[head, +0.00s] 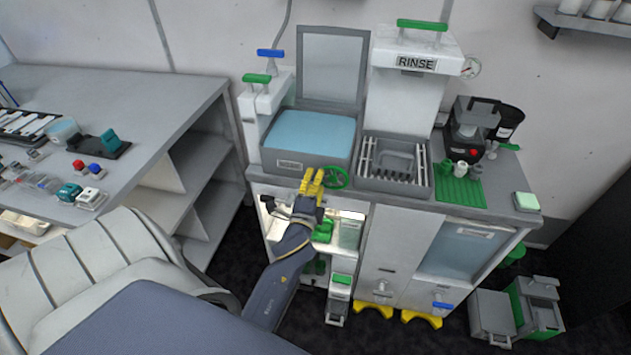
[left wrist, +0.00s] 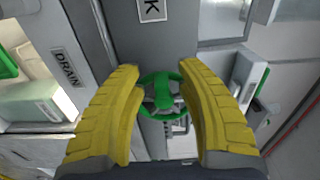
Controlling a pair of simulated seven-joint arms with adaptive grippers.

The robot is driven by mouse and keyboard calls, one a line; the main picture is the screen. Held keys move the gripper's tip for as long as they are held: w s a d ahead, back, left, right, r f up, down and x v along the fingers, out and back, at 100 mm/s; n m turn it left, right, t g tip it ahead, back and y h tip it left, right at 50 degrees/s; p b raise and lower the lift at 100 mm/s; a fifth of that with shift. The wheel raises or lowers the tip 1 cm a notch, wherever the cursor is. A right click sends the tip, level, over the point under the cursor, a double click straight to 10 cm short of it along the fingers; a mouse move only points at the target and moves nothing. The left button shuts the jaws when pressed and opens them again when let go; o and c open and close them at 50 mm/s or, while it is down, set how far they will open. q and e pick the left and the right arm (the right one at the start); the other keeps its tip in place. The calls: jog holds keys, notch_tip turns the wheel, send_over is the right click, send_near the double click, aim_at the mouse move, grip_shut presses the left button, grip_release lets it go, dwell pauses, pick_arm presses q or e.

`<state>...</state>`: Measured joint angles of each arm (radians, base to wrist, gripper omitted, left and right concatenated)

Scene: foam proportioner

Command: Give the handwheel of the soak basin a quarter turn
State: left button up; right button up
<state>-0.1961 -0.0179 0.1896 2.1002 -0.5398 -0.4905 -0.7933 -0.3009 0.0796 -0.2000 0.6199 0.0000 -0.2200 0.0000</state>
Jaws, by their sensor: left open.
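The soak basin (head: 262,160) holds blue water and stands at the left of the bench unit. Its green handwheel (head: 337,177) sits on the front, near the basin's lower right corner. My left gripper (head: 313,174) has yellow fingers and is just left of the handwheel in the head view. In the left wrist view the handwheel (left wrist: 163,102) shows centred between the two open fingers (left wrist: 160,70), with its hub and spokes visible. The fingers hold nothing. I cannot tell whether the fingertips reach past the rim. My right gripper is not in view.
A rinse station (head: 405,85) with a slatted sink (head: 392,188) stands right of the basin. Below the handwheel is an open lit compartment (head: 345,232) with green parts. A DRAIN label (left wrist: 67,68) shows left of the wheel in the left wrist view.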

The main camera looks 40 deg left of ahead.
pick_arm(q)
jog(key=v, duration=0.7)
jog(key=shift+s, duration=0.25)
jog(key=shift+d, duration=0.1)
